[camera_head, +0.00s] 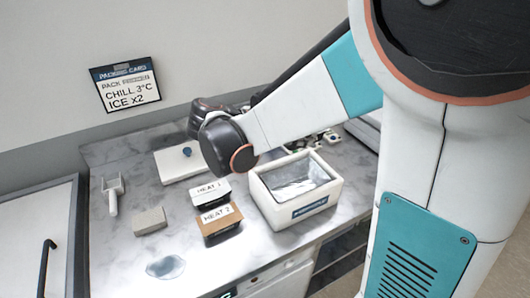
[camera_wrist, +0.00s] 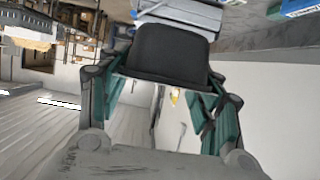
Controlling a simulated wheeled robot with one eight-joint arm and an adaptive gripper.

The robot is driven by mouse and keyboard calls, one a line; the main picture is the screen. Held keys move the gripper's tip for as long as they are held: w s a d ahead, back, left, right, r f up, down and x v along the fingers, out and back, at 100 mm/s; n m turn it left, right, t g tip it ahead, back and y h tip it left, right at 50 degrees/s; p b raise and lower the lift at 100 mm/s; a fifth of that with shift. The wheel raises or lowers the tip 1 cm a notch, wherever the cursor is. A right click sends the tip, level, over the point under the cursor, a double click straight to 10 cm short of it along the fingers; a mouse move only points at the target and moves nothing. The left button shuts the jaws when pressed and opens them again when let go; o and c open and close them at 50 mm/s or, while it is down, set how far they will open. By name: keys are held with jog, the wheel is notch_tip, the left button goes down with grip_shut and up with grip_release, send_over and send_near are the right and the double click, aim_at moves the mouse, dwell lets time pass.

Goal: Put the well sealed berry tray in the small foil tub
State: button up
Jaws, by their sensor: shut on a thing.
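In the wrist view my gripper (camera_wrist: 168,80) is shut on a black tray (camera_wrist: 168,52), with a teal finger on either side of it. Its contents and seal are not visible, so I cannot tell from its face whether it is the berry tray. In the head view my arm hides the gripper and the held tray. A white tub with a shiny foil lining (camera_head: 263,205) stands on the counter right of centre, open at the top. I see no berries in its visible part.
Two black trays, labelled HEAT 1 (camera_head: 211,192) and HEAT 2 (camera_head: 219,220), sit left of the foil-lined tub. A white board (camera_head: 178,165), a white scoop (camera_head: 113,195), a grey block (camera_head: 150,221) and a clear puddle-like patch (camera_head: 166,267) lie further left. Small items (camera_head: 330,136) stand behind the tub.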

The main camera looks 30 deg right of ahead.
notch_tip(320, 180, down, 15)
jog(key=b, duration=0.4)
jog(key=shift+b, duration=0.35)
jog(key=shift+f, duration=0.1)
jog(key=shift+f+b, duration=0.4)
jog(key=shift+b, duration=0.05)
jog(key=shift+f, duration=0.2)
jog(key=o, duration=1.2)
jog(key=shift+c, duration=0.2)
jog(key=shift+r, duration=0.15)
